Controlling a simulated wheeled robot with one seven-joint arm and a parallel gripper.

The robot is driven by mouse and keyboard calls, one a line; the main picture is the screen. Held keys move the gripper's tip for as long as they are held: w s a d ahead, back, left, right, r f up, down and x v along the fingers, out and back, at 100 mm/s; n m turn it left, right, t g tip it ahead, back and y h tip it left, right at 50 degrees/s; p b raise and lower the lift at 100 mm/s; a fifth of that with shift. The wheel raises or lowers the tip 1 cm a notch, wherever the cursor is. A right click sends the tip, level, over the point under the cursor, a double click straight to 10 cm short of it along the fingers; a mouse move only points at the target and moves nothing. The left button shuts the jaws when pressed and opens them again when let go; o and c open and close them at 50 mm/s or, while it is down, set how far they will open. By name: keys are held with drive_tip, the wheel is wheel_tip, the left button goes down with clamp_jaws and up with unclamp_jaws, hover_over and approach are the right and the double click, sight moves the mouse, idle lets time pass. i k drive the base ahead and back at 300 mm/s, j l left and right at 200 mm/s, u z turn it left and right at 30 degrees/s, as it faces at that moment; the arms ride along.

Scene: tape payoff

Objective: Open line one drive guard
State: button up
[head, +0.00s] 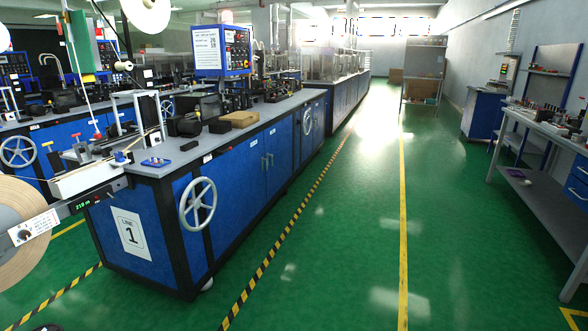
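The line one machine is a long blue cabinet bench with a grey top (207,140), marked by a white "LINE 1" sign (130,234) on its near end. Its aisle side has blue door panels (243,172), which look closed, with a pair of upright handles (267,161) around the middle. A grey spoked handwheel (198,204) is on the near part of this side. I cannot tell which panel is the drive guard. My gripper is not in view.
A large tape reel (22,262) stands at the left end of the bench. The green aisle (350,230) is clear between a striped black-yellow line and a yellow line. A grey workbench (540,125) stands at right. A shelf rack (421,85) is farther back.

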sight(202, 106)
drive_tip(key=i, duration=4)
drive_tip(key=i+l+u, duration=0.1)
drive_tip(key=i+u, duration=0.15)
drive_tip(key=i, duration=0.2)
drive_tip(key=i+l+u, duration=0.25)
drive_tip(key=i, duration=0.2)
drive_tip(key=i+l+u, duration=0.25)
drive_tip(key=i, duration=0.15)
drive_tip(key=i+l+u, duration=0.7)
drive_tip(key=k+j+u, duration=0.2)
drive_tip(key=k+j, duration=0.2)
drive_tip(key=j, duration=0.2)
drive_tip(key=k+j+u, duration=0.1)
drive_tip(key=j, duration=0.25)
drive_tip(key=k+j+u, duration=0.1)
drive_tip(key=k+j, duration=0.15)
drive_tip(key=j, duration=0.1)
